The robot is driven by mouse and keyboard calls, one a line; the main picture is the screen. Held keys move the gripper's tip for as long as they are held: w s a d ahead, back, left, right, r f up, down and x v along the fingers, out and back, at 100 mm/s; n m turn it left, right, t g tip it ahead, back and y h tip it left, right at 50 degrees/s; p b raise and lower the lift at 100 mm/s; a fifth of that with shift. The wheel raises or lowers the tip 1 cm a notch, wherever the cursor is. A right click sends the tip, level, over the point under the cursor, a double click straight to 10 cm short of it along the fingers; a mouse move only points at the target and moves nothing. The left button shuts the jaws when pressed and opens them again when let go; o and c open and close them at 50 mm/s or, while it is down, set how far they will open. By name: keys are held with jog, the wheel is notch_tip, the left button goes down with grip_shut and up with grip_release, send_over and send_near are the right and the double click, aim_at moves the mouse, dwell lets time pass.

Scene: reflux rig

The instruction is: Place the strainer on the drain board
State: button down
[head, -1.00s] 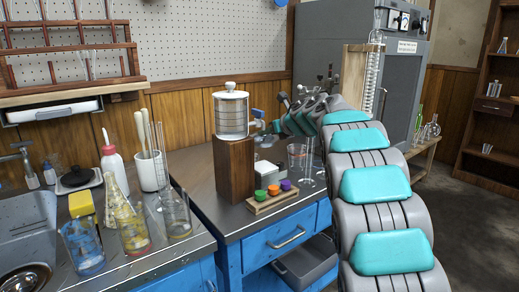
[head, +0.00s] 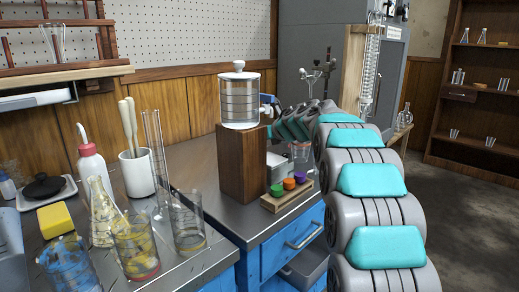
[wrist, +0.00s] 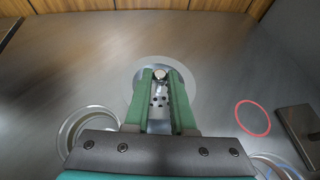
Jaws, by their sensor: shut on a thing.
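In the wrist view my gripper (wrist: 160,80) has its two green fingers closed around a small round metal knob. A plate with several small holes, which looks like the strainer (wrist: 159,101), shows between the fingers. A pale round disc or rim surrounds it against the dark metal top; I cannot tell whether they touch. In the head view my arm reaches behind the wooden block, and the gripper and strainer are hidden.
A glass jar (head: 240,100) stands on a tall wooden block (head: 242,165) beside my arm. Several beakers, a flask and a white bottle (head: 92,175) crowd the left bench. The wrist view shows a glass rim (wrist: 80,135) and a red ring (wrist: 253,118) on bare metal.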

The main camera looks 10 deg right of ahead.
jog(key=shift+f+b, duration=0.5)
jog(key=shift+f, duration=0.65)
jog(key=c, duration=0.8)
grip_release()
jog(key=shift+o, duration=0.2)
jog(key=shift+r, duration=0.15)
